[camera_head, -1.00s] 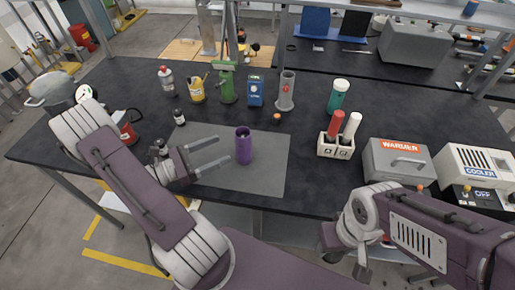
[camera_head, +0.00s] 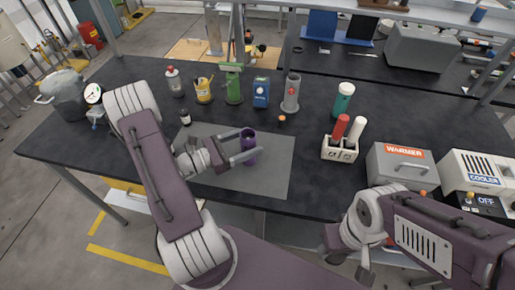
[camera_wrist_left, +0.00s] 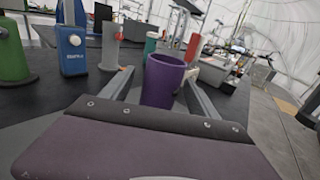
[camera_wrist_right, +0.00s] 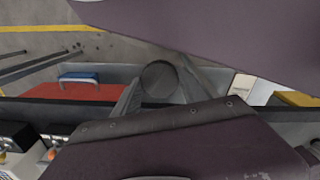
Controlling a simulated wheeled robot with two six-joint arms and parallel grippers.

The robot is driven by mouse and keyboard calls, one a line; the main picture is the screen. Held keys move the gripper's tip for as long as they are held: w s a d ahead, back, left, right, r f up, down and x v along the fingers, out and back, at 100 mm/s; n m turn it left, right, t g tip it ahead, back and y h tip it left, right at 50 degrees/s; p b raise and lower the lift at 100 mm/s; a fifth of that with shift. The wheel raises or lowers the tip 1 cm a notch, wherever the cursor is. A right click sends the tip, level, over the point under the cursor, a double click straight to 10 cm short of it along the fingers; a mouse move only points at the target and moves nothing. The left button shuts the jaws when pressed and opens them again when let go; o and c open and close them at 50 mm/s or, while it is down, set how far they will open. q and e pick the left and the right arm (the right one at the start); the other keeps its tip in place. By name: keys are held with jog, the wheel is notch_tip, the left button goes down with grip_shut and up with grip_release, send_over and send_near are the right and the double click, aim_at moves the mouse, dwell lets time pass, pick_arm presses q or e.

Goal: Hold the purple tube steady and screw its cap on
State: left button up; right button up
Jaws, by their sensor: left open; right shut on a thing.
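The purple tube (camera_head: 250,157) stands upright and open-topped on the grey mat (camera_head: 275,172). My left gripper (camera_head: 248,144) is open, with its two fingers on either side of the tube. In the left wrist view the tube (camera_wrist_left: 163,82) stands between the fingers, with a gap showing beside it; I cannot tell whether either finger touches it. My right gripper (camera_head: 363,274) is low at the right, in front of the table edge. In the right wrist view it is shut on a dark round thing, seemingly the cap (camera_wrist_right: 159,79).
A white block (camera_head: 340,148) holding red and white cylinders stands right of the mat. The warmer (camera_head: 402,165) and cooler (camera_head: 475,172) are farther right. Bottles, a blue box (camera_head: 261,92) and a grey cylinder (camera_head: 291,92) stand behind the mat. The mat's right part is clear.

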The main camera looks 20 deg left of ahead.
jog(key=shift+r, duration=0.3)
pick_arm(q)
jog(key=x, duration=0.3)
jog(key=shift+w+d+r, duration=0.1)
jog(key=shift+w+d, duration=0.05)
jog(key=shift+d, duration=0.05)
grip_shut()
